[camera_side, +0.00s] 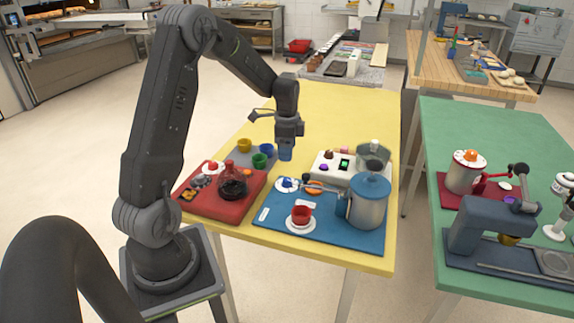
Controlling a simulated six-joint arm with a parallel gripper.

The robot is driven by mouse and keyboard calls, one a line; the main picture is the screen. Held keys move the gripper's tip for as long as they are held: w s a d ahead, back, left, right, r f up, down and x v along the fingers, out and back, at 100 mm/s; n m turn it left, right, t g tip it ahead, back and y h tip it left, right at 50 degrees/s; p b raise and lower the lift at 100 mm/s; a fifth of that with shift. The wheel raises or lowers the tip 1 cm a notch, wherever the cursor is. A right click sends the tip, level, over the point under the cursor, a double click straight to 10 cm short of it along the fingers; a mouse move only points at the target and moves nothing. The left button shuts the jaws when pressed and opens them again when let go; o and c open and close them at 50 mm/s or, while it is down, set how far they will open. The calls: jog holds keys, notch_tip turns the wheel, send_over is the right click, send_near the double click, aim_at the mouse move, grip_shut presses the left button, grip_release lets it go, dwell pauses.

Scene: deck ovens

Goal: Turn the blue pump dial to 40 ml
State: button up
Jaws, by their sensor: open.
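A small blue dial (288,183) on a round white face sits at the back left of the blue board (340,234). A blue-lidded grey canister (367,207) stands at the board's right, with a thin metal pipe reaching left from it. A red cup (301,212) stands on a white saucer below that pipe. The dial's marks and pointer are too small to read. My gripper (286,157) points down, open, above and behind the dial, apart from it as far as I can tell. Its fingers look bluish, and the gap between them is hard to see.
A grey tray with yellow, blue and green cups (259,160) is left of my gripper. A red tray (217,208) holds a flask of dark liquid. The yellow table (330,105) is clear behind.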

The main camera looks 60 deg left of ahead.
jog(key=shift+r, duration=1.6)
jog(key=s+d+r+n+t+y, duration=0.1)
jog(key=s+d+r+n, duration=0.15)
jog(key=d+r, duration=0.45)
jog(key=s+d+r+n+t, duration=0.1)
jog(key=s+d+r+t, duration=0.2)
jog(key=d, duration=0.7)
jog(key=s+d+r+n+t+h, duration=0.1)
jog(key=s+d+r+n, duration=0.1)
jog(key=s+d, duration=0.7)
jog(key=s+n, duration=0.1)
jog(key=s, duration=0.1)
jog(key=shift+s+d+r+t, duration=0.25)
jog(key=shift+s+r+t, duration=0.05)
jog(key=shift+s, duration=0.1)
jog(key=shift+n, duration=0.25)
jog(key=shift+c, duration=0.4)
